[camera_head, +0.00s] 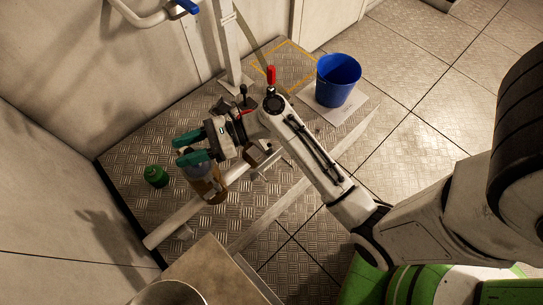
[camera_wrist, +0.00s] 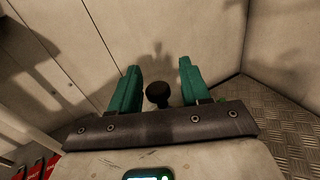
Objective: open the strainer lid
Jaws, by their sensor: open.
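The strainer (camera_head: 208,188) shows in the head view as an amber, see-through bowl on a pale pipe. Its top is hidden behind my gripper (camera_head: 180,151), so the lid cannot be made out there. My gripper has two green fingers, set apart, above and just behind the bowl. In the wrist view my gripper (camera_wrist: 158,66) is open, with a dark round knob (camera_wrist: 158,94) between the fingers. Gaps show on both sides of the knob. I cannot tell whether it belongs to the strainer lid.
A green round object (camera_head: 156,176) sits on the tread-plate platform (camera_head: 128,160) left of the strainer. A red handle (camera_head: 271,76) stands near my arm. A blue bucket (camera_head: 338,80) stands at the right. A wall closes the left side; open floor lies right.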

